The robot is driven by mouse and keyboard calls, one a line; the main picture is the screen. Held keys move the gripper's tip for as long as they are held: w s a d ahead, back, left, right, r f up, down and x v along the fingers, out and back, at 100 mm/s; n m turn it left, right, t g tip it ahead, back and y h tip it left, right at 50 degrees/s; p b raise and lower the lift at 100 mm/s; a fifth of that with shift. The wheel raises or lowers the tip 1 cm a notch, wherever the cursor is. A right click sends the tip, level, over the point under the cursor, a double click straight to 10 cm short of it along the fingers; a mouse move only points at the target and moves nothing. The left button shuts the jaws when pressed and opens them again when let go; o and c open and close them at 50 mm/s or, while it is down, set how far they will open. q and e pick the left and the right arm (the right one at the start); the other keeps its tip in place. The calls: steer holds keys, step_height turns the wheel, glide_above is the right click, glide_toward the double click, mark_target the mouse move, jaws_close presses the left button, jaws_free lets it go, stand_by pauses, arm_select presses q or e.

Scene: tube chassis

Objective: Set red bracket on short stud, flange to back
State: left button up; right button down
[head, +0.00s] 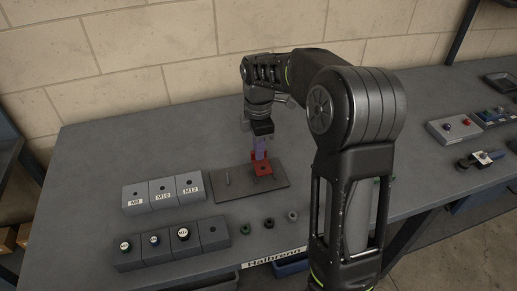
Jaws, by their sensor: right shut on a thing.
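The red bracket (263,170) is at the middle of the dark base plate (240,192), with its flat, holed part facing up and its upright flange at the back. My right gripper (261,153) points down and is shut on the bracket at the flange. A thin stud (228,178) stands on the left of the plate. The short stud cannot be made out for certain, and I cannot tell whether the bracket rests on the plate or is just above it. My left gripper is not in view.
Grey blocks labelled M8, M10 and M12 (163,192) stand left of the plate. Several small nuts (269,223) lie in front. My right arm hides part of the bench (95,165); its far left is clear.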

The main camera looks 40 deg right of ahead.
steer(key=shift+r+p, duration=0.45)
steer(key=shift+r, duration=0.3)
stand_by(0.7)
steer(key=shift+f, duration=0.15)
stand_by(0.3)
steer(key=shift+f+b, duration=1.15)
steer(key=shift+f, duration=0.55)
steer(key=c, duration=1.4)
jaws_free()
steer(key=shift+c, duration=0.2)
steer(key=shift+r, duration=0.1)
steer(key=shift+r, duration=3.85)
